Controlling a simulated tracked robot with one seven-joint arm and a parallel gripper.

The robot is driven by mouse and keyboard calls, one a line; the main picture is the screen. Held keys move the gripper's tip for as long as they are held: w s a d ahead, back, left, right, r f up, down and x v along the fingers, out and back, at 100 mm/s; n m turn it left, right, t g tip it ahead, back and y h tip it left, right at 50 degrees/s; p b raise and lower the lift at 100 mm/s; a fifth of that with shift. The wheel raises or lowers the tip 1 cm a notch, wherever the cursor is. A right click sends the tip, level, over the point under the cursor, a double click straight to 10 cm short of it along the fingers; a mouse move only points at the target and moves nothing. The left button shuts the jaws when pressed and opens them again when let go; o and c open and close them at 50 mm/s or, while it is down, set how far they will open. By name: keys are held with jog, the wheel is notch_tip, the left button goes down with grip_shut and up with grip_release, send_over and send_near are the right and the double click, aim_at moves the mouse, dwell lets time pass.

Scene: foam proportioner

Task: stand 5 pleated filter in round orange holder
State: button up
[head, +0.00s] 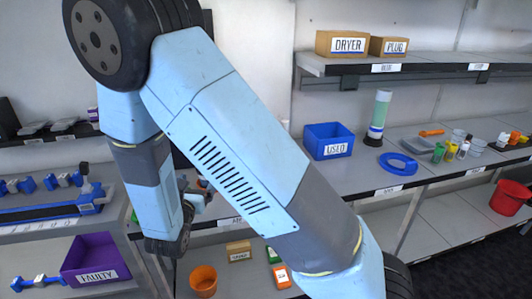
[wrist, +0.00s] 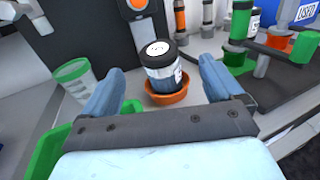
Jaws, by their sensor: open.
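A canister-like filter (wrist: 163,62) with a black cap, a round white label on top and a clear bluish body stands nearly upright in the wrist view. The mark on its top is too small to read. Its lower end appears to sit inside the round orange holder (wrist: 168,99), whose rim shows around it; the seating itself is hidden. My gripper (wrist: 160,72) is open, with one finger on each side of the filter and visible gaps between. In the head view my arm hides most of this area.
A clear green-rimmed cup (wrist: 75,75) and a green tray (wrist: 45,150) are at left. Green and orange fittings (wrist: 262,45) stand close on the right. A dark panel (wrist: 95,35) rises behind. The head view shows a blue USED bin (head: 328,141) and purple FAULTY bin (head: 95,258).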

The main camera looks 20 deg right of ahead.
jog(key=s+d+r+m+g+h, duration=0.1)
jog(key=d+r+m+g+h, duration=0.1)
jog(key=d, duration=0.4)
jog(key=s+d+r+m+g+h, duration=0.1)
jog(key=d+r+m+g+h, duration=0.1)
jog(key=d+r+m+g, duration=0.2)
jog(key=s+d+r+m+g+h, duration=0.1)
jog(key=d+r+m+g, duration=0.2)
jog(key=d+m, duration=0.3)
jog(key=shift+s+d+r+h, duration=0.1)
jog(key=shift+s+d+h, duration=0.1)
jog(key=shift+d, duration=0.35)
jog(key=shift+s+d+h, duration=0.1)
jog(key=shift+d+h, duration=0.1)
jog(key=shift+d, duration=0.35)
jog(key=s+d+r+m+g+y, duration=0.3)
jog(key=s+d+m, duration=0.2)
jog(key=s+m, duration=0.15)
jog(key=s+d+r+m+g+y, duration=0.3)
jog(key=s+d+m, duration=0.2)
jog(key=s+m, duration=0.15)
jog(key=s+a+r+m+t+y, duration=0.3)
jog(key=s+r+m+y, duration=0.3)
jog(key=s+r, duration=0.1)
jog(key=shift+a+r+m+t, duration=0.25)
jog(key=shift+m+t, duration=0.05)
jog(key=shift+t, duration=0.1)
